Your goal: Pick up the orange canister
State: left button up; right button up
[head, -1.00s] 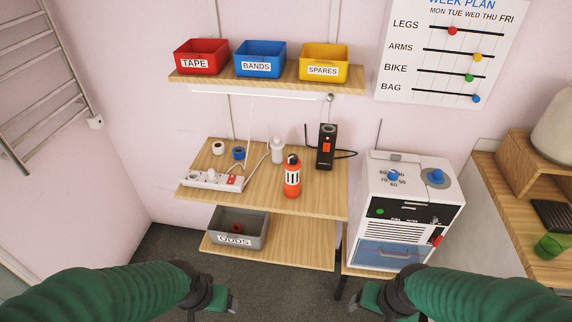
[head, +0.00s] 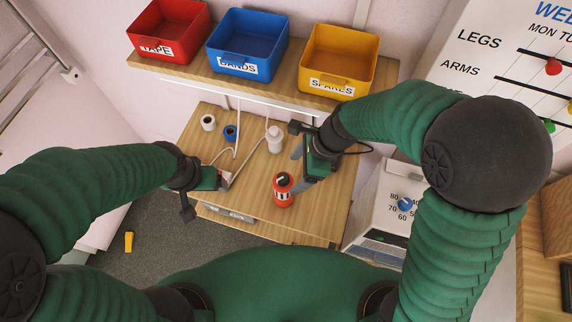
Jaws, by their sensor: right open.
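The orange canister (head: 284,197) with a dark top stands upright near the front of the wooden shelf (head: 262,222). My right gripper (head: 299,168) reaches in from the right, just behind and right of the canister. Its jaws are open, and the canister is not between them. My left gripper (head: 224,180) is over the shelf's left front part, left of the canister; its jaws are too small to read. It covers most of the white power strip.
A white bottle (head: 275,140), a blue roll (head: 230,133) and a white roll (head: 208,123) stand behind. Red (head: 168,28), blue (head: 248,42) and yellow (head: 338,60) bins sit on the upper shelf. A white appliance (head: 380,205) stands right. A yellow object (head: 129,241) lies on the floor.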

aim_at(287, 180)
jog(key=x, duration=0.6)
jog(key=shift+s+a+f+b, duration=0.2)
jog(key=shift+a+f+b, duration=0.05)
jog(key=shift+a+b, duration=0.15)
jog(key=f, duration=0.3)
jog(key=w+f, duration=0.1)
jog(key=f, duration=0.1)
jog(key=shift+a+f, duration=0.2)
jog(key=shift+f, duration=0.05)
jog(key=shift+s+a+r, duration=0.1)
jog(key=shift+s, duration=0.05)
jog(key=shift+a, duration=0.15)
jog(key=c, duration=0.5)
grip_shut()
